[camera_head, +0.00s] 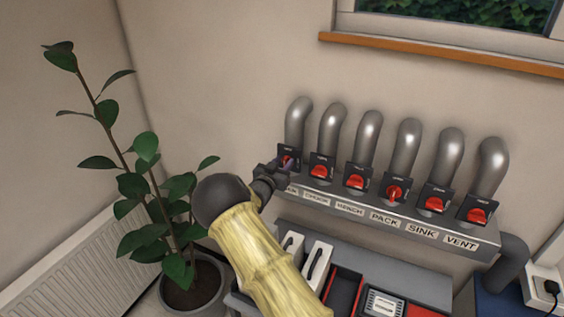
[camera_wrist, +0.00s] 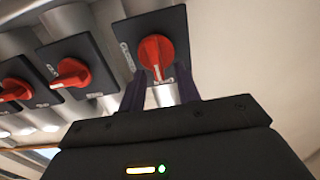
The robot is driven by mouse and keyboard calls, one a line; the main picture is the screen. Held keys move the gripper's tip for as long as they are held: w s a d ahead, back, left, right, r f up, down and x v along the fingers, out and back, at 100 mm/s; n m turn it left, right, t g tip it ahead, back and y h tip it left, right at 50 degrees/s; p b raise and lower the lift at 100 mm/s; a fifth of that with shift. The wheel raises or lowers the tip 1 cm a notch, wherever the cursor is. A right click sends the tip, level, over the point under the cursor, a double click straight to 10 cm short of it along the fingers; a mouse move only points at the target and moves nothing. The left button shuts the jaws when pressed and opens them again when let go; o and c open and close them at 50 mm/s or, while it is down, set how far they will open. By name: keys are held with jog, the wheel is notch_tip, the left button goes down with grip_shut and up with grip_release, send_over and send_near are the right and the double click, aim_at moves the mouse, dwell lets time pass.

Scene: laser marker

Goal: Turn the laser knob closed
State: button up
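A row of red knobs on dark square plates sits on grey pipes above a labelled rail. The leftmost knob (camera_head: 287,161) is mostly hidden by my gripper (camera_head: 270,172), and its label is largely covered, so I cannot read it in full. In the wrist view this knob (camera_wrist: 156,55) has its handle pointing down toward my gripper (camera_wrist: 159,92), roughly along the pipe. My gripper's two dark fingers are apart, one on each side of the handle's lower end. I cannot tell whether they touch it.
Neighbouring knobs (camera_head: 321,172) stand close on the right; most have handles across their pipes, but the PACK knob (camera_head: 394,193) is upright. A potted plant (camera_head: 187,270) stands to the left. Trays (camera_head: 345,290) lie below the rail (camera_head: 400,218).

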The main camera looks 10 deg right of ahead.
grip_shut()
